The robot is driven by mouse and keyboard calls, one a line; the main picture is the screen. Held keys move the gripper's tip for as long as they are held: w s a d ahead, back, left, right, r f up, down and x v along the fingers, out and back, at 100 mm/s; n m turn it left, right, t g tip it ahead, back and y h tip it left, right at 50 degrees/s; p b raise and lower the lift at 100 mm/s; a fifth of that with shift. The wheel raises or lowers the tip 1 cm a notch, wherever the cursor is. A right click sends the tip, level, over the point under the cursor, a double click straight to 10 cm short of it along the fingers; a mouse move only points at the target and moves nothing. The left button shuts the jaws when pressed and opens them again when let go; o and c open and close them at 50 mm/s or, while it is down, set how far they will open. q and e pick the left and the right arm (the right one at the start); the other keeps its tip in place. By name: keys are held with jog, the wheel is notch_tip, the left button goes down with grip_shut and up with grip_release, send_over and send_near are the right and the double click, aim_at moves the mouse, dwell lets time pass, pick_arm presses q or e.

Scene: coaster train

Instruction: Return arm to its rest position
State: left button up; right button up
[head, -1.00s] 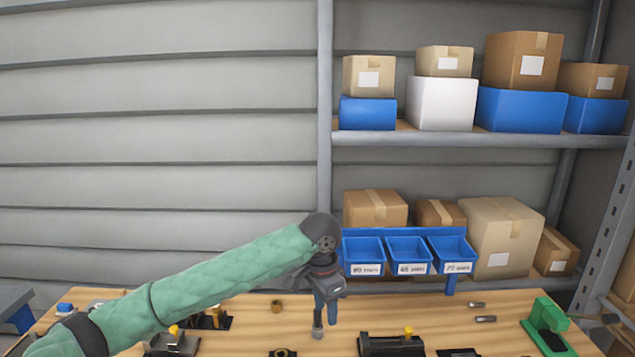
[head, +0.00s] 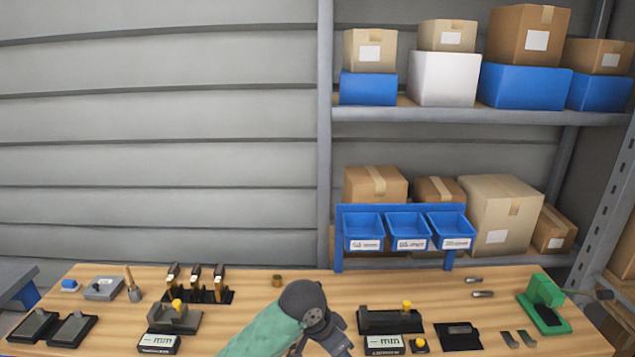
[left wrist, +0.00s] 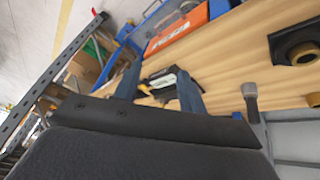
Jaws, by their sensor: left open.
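My left arm, in a green sleeve, comes in at the bottom middle of the head view. Its dark wrist joint covers the front middle of the wooden workbench (head: 245,285). The left gripper (left wrist: 160,88) shows in the left wrist view with its two blue-grey fingers apart and nothing between them. In the head view its fingers are cut off by the bottom edge or hidden. Beyond the fingers lie the bench top and a dark device with a pale label (left wrist: 165,80). My right arm and gripper are not in view.
Gauges stand left (head: 175,318) and right (head: 390,320) of the arm. A rack of upright tools (head: 197,290), a green press (head: 545,300) and blue bins (head: 407,230) are farther off. Shelves with boxes stand behind. The bench's back middle is mostly clear.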

pick_arm(q)
jog(key=s+a+f+n+t+y, duration=0.15)
jog(key=s+a+f+n, duration=0.25)
jog(key=s+a+f, duration=0.65)
jog(key=s+a+f+n+t+y, duration=0.1)
jog(key=s+a+f+n+y, duration=0.3)
jog(key=s+a, duration=1.15)
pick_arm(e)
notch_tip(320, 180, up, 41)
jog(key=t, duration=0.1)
pick_arm(q)
jog(key=s+d+f+g+h+b, duration=0.1)
jog(key=f+b, duration=0.4)
jog(key=f, duration=1.7)
jog(key=s+d+f+g+b, duration=0.1)
jog(key=f+b, duration=0.4)
jog(key=f, duration=1.7)
jog(key=shift+s+d+f+n+h, duration=0.25)
jog(key=shift+s+d+n+h, duration=0.25)
jog(key=shift+d, duration=0.6)
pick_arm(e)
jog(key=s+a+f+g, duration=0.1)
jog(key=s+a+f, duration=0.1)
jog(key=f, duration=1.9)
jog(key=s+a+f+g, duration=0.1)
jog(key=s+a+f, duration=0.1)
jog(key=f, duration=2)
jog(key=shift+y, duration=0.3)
